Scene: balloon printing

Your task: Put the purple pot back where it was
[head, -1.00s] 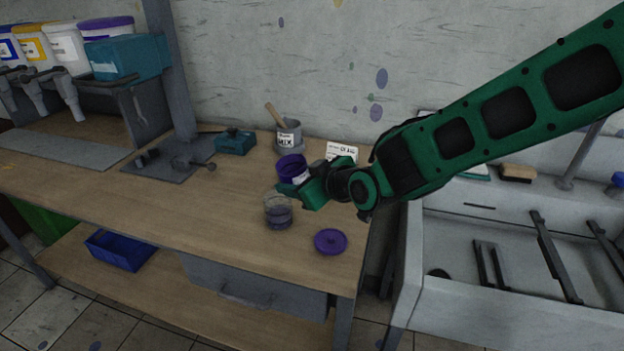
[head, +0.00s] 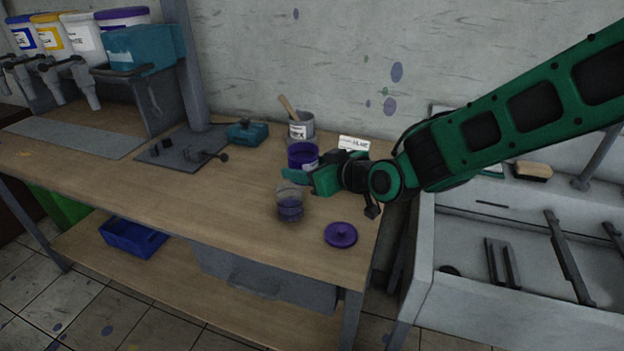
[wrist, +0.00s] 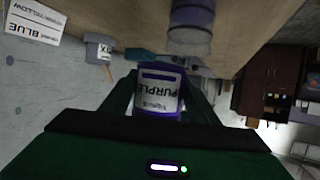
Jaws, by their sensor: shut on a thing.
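The purple pot (head: 302,157) is an open tub with a purple rim and a white label. My gripper (head: 308,172) is shut on it from the right, in front of the mixing tin. In the wrist view the pot (wrist: 160,98) sits between the two fingers, its PURPLE label upside down in the picture. I cannot tell whether its base touches the table. A purple lid (head: 340,234) lies on the table near the front right edge. A clear cup (head: 290,204) with purple liquid stands in front of the pot.
The grey mixing tin (head: 300,128) with a wooden stick stands just behind the pot. A label card (head: 354,144) stands behind my gripper. A teal block (head: 247,133) and a dark plate with fittings are left. The sink (head: 470,235) is right. The table's front middle (head: 215,205) is clear.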

